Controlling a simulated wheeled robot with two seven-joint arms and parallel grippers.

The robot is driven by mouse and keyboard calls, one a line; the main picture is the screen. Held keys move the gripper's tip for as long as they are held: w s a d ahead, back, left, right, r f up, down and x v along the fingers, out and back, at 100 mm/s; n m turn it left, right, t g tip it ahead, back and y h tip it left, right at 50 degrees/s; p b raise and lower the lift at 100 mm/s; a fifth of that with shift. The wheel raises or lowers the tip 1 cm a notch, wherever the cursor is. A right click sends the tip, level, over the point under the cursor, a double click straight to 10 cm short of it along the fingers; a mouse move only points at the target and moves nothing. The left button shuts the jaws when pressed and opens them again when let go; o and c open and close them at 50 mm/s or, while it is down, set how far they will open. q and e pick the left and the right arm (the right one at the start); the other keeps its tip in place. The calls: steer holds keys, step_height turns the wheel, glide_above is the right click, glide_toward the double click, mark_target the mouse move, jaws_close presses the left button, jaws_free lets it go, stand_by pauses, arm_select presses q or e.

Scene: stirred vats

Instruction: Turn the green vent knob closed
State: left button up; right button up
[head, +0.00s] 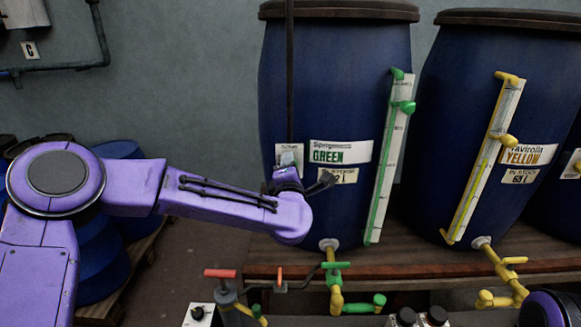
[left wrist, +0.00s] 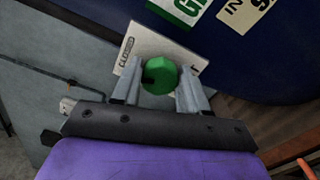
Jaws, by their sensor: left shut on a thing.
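The green vent knob (left wrist: 160,75) is a faceted green knob with a dark notch on its left side, in front of a small white label plate (left wrist: 150,43) on the blue GREEN vat (head: 335,105). My left gripper (left wrist: 159,72) has one finger on each side of the knob and is shut on it. In the head view my left gripper (head: 290,178) is at the front of the vat, below the small plate, and it hides the knob there. My right gripper is not in view.
A green-marked level gauge (head: 390,160) stands right of the label. The YELLOW vat (head: 470,110) is further right. Below are a green-handled tap (head: 335,265) and a red-handled valve (head: 220,273). Blue barrels (head: 120,150) stand behind my left arm.

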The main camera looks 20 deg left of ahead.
arm_select(q)
steer(key=shift+m+p, duration=0.4)
steer(key=shift+m, duration=1.2)
steer(key=shift+f, duration=0.15)
steer(key=o, duration=1.1)
steer(key=shift+c, duration=0.2)
steer(key=shift+s, duration=0.15)
steer(key=b+v, duration=0.3)
steer(key=v, duration=0.7)
steer(key=shift+s, duration=0.2)
steer(key=shift+d+m, duration=0.15)
steer(key=shift+m, duration=0.15)
